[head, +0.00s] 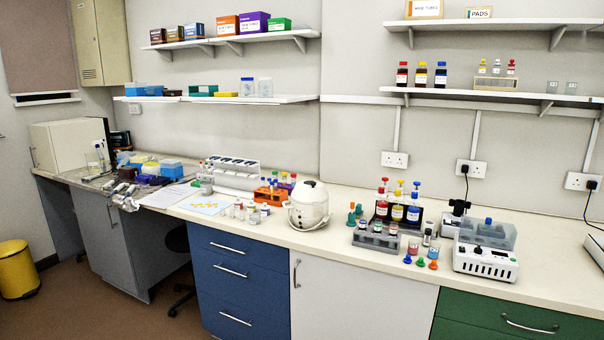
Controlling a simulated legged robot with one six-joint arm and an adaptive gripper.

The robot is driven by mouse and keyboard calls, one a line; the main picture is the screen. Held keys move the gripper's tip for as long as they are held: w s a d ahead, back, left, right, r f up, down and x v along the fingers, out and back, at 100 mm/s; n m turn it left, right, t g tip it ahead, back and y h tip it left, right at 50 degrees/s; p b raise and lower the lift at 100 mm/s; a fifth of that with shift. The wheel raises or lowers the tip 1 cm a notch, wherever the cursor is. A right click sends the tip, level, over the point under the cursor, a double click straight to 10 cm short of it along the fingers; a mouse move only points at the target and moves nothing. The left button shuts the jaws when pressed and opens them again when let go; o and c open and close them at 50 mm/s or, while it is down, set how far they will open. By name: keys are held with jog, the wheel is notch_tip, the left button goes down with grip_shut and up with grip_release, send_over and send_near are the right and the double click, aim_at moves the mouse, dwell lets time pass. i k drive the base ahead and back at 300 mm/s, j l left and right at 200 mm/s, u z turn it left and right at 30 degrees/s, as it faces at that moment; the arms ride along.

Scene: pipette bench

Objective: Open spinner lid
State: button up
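The spinner (308,212) is a white, rounded device standing on the bench near the middle of the head view. Its domed white lid (309,191) sits on top and looks shut. A small dark spot shows at the top of the lid. My gripper is not in view, so its place relative to the spinner cannot be told.
An orange tube rack (270,195) and small bottles (252,214) stand close to the spinner's left. Grey (377,238) and dark (396,213) bottle racks stand to its right. A white device with a clear cover (486,260) is farther right. The bench front (330,245) before the spinner is clear.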

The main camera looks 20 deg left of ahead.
aim_at(308, 191)
jog(key=i+j, duration=0.55)
jog(key=j, duration=0.3)
jog(key=i+j, duration=0.6)
jog(key=j, duration=0.25)
jog(key=i+j, duration=0.25)
jog(key=j, duration=0.15)
